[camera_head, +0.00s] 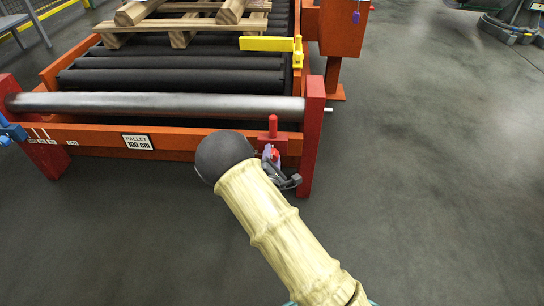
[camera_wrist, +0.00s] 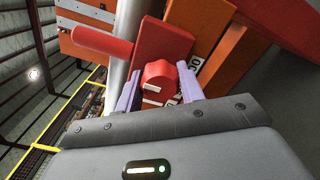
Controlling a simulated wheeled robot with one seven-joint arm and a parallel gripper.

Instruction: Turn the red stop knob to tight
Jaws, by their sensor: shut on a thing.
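The red stop knob (camera_wrist: 158,76) shows in the wrist view, with a pale mark on its near face. It sits beside a red block (camera_wrist: 163,45) that carries a red rounded peg (camera_wrist: 100,42). My gripper (camera_wrist: 160,88) is shut on the knob, with one lilac finger on each side of it. In the head view my gripper (camera_head: 271,160) is at the right front corner of the conveyor, just below the upright red peg (camera_head: 273,127). My arm partly covers this spot. Pale labels beside the knob are partly hidden and I cannot read its setting.
The orange conveyor frame (camera_head: 185,140) has dark rollers and a steel bar (camera_head: 160,105) across its front. A red post (camera_head: 312,130) stands close to the right of my gripper. A wooden pallet (camera_head: 180,28) and yellow stop arm (camera_head: 268,44) lie behind. Floor at right is clear.

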